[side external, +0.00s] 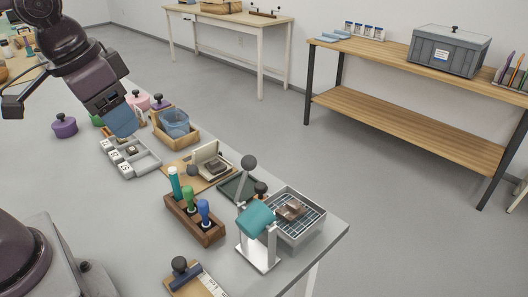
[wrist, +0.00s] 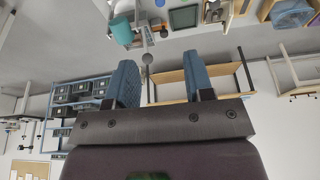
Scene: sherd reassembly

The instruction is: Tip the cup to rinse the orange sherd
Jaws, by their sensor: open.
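The teal cup (side external: 256,218) sits in a white stand (side external: 262,252) at the table's near right corner. A grey lever with a dark ball knob (side external: 249,162) rises beside it. A brown-orange sherd (side external: 290,210) lies on the grid of a metal tray (side external: 318,226) just right of the cup. My gripper (side external: 122,128) hangs over the table's far left part, well away from the cup and empty. In the wrist view its blue fingers (wrist: 163,78) are spread apart. The cup (wrist: 121,30) and ball knob (wrist: 147,58) show there beyond the fingers. The cup's inside is hidden.
A wooden rack (side external: 195,220) with teal, green and blue handled tools stands left of the cup. A grey compartment tray (side external: 145,160), a blue tub in a wooden box (side external: 176,137) and an open case (side external: 210,163) lie farther back. The table's left side is largely clear.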

